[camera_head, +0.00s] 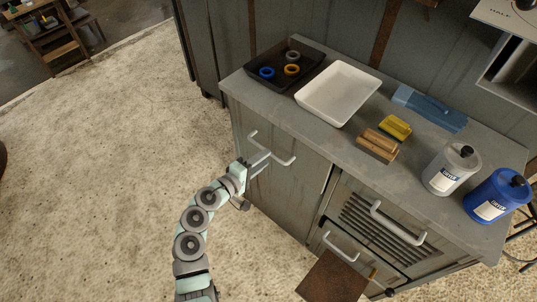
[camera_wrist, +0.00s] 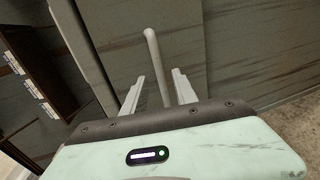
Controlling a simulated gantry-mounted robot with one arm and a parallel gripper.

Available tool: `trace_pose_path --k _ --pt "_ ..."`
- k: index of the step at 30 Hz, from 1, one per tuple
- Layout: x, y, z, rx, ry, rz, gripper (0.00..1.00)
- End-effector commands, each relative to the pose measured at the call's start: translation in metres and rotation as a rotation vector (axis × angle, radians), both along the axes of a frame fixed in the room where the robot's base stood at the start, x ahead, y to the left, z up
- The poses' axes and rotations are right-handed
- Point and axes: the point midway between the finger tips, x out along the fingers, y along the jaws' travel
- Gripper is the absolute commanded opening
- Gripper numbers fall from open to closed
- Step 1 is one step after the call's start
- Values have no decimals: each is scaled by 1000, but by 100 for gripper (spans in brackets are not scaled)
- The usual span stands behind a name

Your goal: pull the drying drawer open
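The cabinet has a slatted-front drawer (camera_head: 372,228) at the right, shut, with a pale bar handle (camera_head: 397,224); I take it for the drying drawer. My gripper (camera_head: 262,162) is open at the plain left front (camera_head: 290,185), well left of the slatted drawer. Its fingers point at that front's pale handle (camera_head: 282,160). In the wrist view this handle (camera_wrist: 154,55) shows between the two spread fingers (camera_wrist: 158,92). I cannot tell whether the fingers touch it.
A lower drawer (camera_head: 335,242) with a handle and a brown panel (camera_head: 333,280) are below the slatted front.

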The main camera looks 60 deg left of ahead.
Motion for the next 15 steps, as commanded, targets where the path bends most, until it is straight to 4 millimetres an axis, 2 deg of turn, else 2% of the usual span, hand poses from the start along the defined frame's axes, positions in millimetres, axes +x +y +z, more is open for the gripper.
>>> trace_pose_path --k 1,6,15 --pt "10 3 -2 2 0 -5 34" --pt "30 12 -9 -1 2 0 34" --pt "40 17 -9 3 2 1 34"
